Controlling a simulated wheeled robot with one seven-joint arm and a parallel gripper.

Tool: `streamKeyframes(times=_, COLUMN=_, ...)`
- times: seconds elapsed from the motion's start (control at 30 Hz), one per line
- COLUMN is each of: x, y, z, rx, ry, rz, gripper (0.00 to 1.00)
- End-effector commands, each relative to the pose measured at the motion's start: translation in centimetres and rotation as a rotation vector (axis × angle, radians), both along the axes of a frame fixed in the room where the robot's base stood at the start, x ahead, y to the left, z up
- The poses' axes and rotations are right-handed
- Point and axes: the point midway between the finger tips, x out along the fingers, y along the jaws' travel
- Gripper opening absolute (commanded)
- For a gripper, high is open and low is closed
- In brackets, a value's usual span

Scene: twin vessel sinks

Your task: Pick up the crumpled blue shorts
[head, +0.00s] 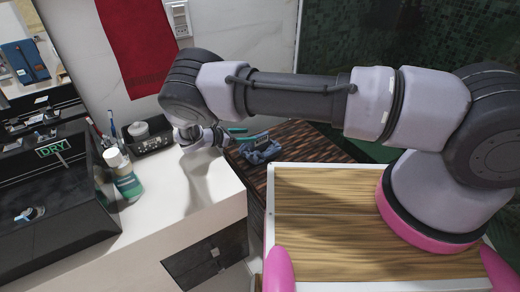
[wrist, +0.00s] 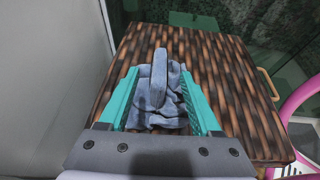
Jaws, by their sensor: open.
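The crumpled blue shorts (head: 260,149) lie in a small heap on a dark wood-strip surface (head: 305,148), to the right of the white counter in the head view. In the wrist view the blue shorts (wrist: 158,95) sit between the two teal fingers of my gripper (wrist: 159,100), with a fold standing up toward the camera. My gripper is open, one finger on each side of the shorts. I cannot tell whether the fingers touch the cloth. In the head view the gripper (head: 238,136) is partly hidden by my wrist.
The white counter (head: 190,188) holds a green-and-white bottle (head: 122,175), toothbrushes and a dark tray (head: 148,143). A red towel (head: 138,45) hangs on the wall behind. The wooden surface is otherwise clear around the shorts. A pale wall (wrist: 50,75) stands close at left in the wrist view.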

Motion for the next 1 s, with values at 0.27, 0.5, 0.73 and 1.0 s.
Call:
streamKeyframes(times=0.27, x=0.6, y=-0.9, z=-1.6, rx=0.000, ry=0.000, rz=-0.004, gripper=0.65)
streamKeyframes(times=0.5, x=3.0, y=-4.2, z=-3.3, rx=0.000, ry=0.000, rz=-0.004, gripper=0.65)
streamKeyframes(times=0.73, x=4.1, y=-5.6, z=-4.0, rx=0.001, ry=0.000, rz=-0.003, gripper=0.65)
streamKeyframes(times=1.0, x=4.1, y=-5.6, z=-4.0, rx=0.002, ry=0.000, rz=-0.002, gripper=0.42)
